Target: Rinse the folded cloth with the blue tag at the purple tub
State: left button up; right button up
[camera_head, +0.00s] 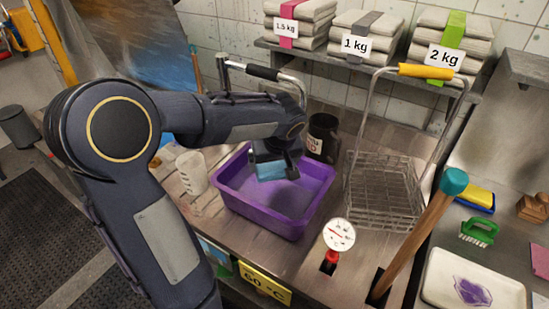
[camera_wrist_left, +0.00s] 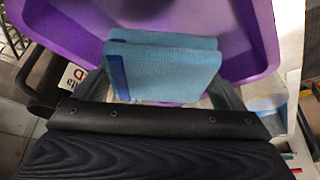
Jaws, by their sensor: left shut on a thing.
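The folded cloth (camera_head: 270,171) is light blue; its darker blue tag shows on its left side in the wrist view (camera_wrist_left: 118,78). My left gripper (camera_head: 281,160) is shut on the cloth (camera_wrist_left: 168,68). It holds the cloth over the back part of the purple tub (camera_head: 262,218), whose rim also shows in the left wrist view (camera_wrist_left: 262,45). The tub stands on the metal counter. I cannot tell whether the cloth touches the tub's bottom or any liquid in it. My right gripper is not in view.
A wire basket (camera_head: 385,190) with a tall yellow-gripped handle stands right of the tub. A dark mug (camera_head: 322,138) is behind it and a whitish cup (camera_head: 192,173) left. A dial gauge (camera_head: 339,235) and a teal-topped wooden stick (camera_head: 420,235) rise at the front right.

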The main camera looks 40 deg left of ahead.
pick_arm(q)
jog(key=shift+f+b, duration=2.8)
jog(key=shift+f, duration=2)
jog(key=shift+a, duration=0.1)
jog(key=shift+w+a, duration=0.25)
jog(key=shift+s+d+b, duration=0.55)
jog(key=shift+d+b, duration=0.1)
jog(key=shift+b, duration=0.1)
jog(key=shift+w+a, duration=0.55)
jog(key=shift+a, duration=0.1)
jog(key=shift+s+d+b, duration=0.5)
jog(key=shift+s+d, duration=0.05)
jog(key=shift+d, duration=0.1)
